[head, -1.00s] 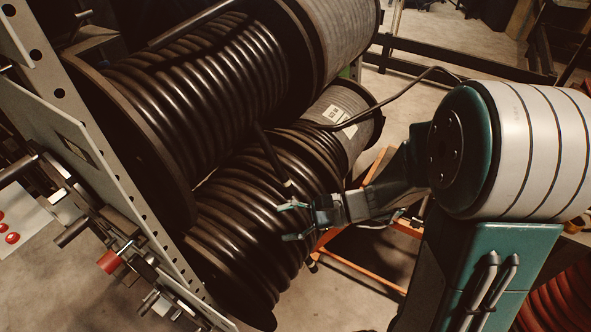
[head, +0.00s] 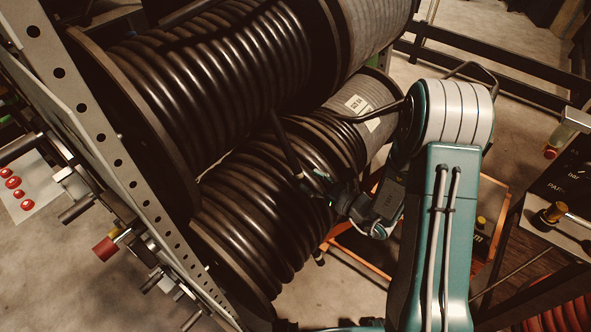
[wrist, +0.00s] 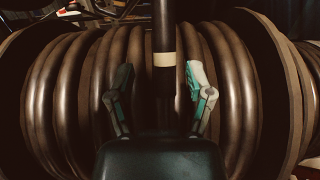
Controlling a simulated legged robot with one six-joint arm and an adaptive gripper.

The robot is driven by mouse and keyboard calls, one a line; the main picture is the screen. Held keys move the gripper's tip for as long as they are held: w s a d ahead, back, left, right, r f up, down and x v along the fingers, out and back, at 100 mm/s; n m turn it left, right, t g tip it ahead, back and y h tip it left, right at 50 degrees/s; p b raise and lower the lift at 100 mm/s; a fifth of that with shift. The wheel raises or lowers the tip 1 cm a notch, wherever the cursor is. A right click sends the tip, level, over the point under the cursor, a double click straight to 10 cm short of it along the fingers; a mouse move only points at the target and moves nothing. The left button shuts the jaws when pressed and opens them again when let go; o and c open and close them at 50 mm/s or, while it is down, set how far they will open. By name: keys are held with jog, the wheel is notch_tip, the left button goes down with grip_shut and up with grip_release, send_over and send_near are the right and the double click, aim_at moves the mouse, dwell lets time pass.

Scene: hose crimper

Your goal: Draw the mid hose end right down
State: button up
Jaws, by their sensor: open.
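The mid hose end is a dark hanging hose (head: 287,150) in front of the lower reel; in the wrist view the hose end (wrist: 163,25) comes down from the top, with a cream band (wrist: 164,59) near its lower part. My gripper (wrist: 159,80) is open, one teal-tipped finger on each side of the hose, with visible gaps in the picture. In the head view my gripper (head: 322,187) is at the hose's lower end, its fingers small and partly dark against the reel. The hose's very tip is hard to make out.
The lower reel (head: 250,215) of black hose fills the space behind my gripper. A larger upper reel (head: 215,75) sits above it. A perforated steel frame (head: 110,165) stands at left, an orange frame (head: 355,255) below right.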

aim_at(302, 172)
jog(key=x, duration=0.4)
jog(key=shift+w+d, duration=0.3)
jog(key=shift+w, duration=0.1)
jog(key=shift+w+a, duration=0.15)
jog(key=shift+a, duration=0.45)
grip_shut()
jog(key=shift+d, duration=0.15)
